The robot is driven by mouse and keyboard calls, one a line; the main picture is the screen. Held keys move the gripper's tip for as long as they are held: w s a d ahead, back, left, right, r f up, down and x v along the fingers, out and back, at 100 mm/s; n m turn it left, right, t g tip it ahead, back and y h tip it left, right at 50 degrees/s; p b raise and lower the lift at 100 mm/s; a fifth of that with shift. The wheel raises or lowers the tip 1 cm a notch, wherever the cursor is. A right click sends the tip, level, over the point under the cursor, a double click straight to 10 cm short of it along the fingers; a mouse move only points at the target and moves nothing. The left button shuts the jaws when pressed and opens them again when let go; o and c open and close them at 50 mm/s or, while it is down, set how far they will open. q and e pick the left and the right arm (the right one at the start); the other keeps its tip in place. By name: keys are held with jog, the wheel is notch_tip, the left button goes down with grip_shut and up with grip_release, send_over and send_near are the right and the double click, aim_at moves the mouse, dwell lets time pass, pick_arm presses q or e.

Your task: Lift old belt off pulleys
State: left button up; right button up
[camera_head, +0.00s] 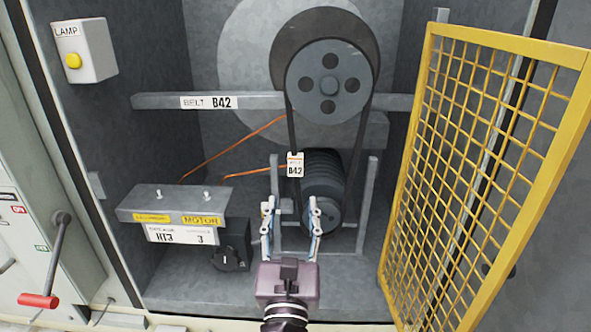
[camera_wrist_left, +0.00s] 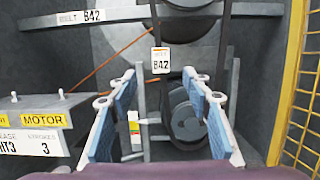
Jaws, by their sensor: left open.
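The old black belt (camera_head: 290,122) runs around the large upper pulley (camera_head: 328,80) and down to the small lower pulley (camera_head: 322,215) on the dark motor. I cannot see my right gripper.
A yellow mesh guard (camera_head: 470,170) stands open at the right. A grey motor box (camera_head: 175,205) with labels stands at the lower left. A bar labelled BELT B42 (camera_head: 160,101) crosses behind. A lamp box (camera_head: 84,50) and red-handled lever (camera_head: 40,300) are at the left.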

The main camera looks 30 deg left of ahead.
aim_at(295, 166)
pick_arm(q)
jog(key=p+x, duration=0.5)
jog(key=x, duration=0.7)
jog(key=shift+w+r, duration=0.15)
jog(key=shift+w+a, duration=0.25)
jog(key=shift+w, duration=0.2)
grip_shut()
